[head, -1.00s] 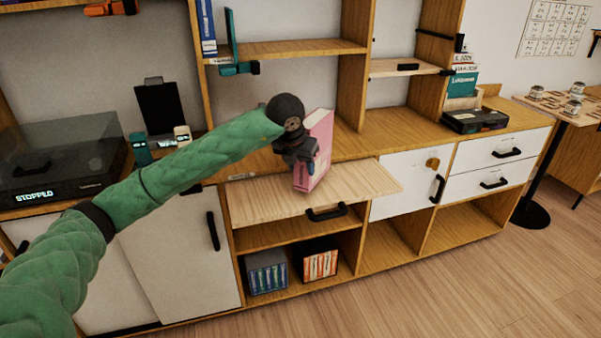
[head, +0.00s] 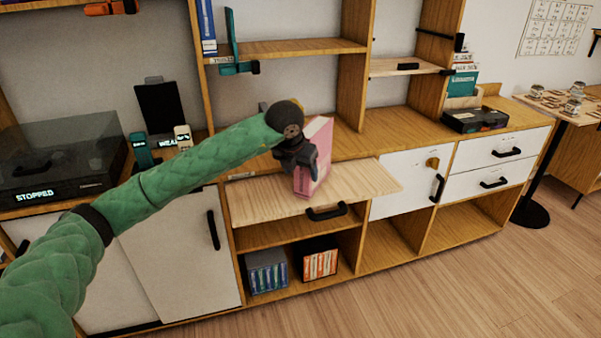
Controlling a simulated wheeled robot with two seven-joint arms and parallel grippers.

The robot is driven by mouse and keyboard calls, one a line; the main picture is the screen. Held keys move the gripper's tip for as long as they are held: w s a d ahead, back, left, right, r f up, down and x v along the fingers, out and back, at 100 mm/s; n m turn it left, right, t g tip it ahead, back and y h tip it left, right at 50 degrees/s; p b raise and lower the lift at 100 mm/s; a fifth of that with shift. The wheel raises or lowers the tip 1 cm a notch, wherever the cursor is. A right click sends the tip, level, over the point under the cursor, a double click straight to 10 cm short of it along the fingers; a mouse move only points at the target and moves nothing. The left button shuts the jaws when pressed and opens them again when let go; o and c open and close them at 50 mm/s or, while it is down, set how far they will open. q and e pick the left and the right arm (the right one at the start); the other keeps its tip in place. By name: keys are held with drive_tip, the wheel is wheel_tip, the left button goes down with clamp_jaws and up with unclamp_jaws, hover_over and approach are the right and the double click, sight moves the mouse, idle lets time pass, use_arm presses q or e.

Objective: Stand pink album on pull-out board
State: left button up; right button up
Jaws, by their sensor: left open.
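The pink album (head: 321,150) stands upright on the pull-out board (head: 262,203), a pale wooden shelf that sticks out from the cabinet with a black handle at its front. My left gripper (head: 311,172) is at the album's left side and hides part of it. Its jaws are open close around the album's near edge; whether a finger touches it cannot be told. My right gripper is not in view.
A dark glass-lidded player (head: 60,165) and small devices (head: 160,143) stand on the cabinet top at left. A black box (head: 475,120) is at right. Cubbies below hold blue (head: 267,272) and orange cases (head: 319,263). The board's right part is clear.

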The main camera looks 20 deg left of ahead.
use_arm(q)
drive_tip(key=v, duration=1.1)
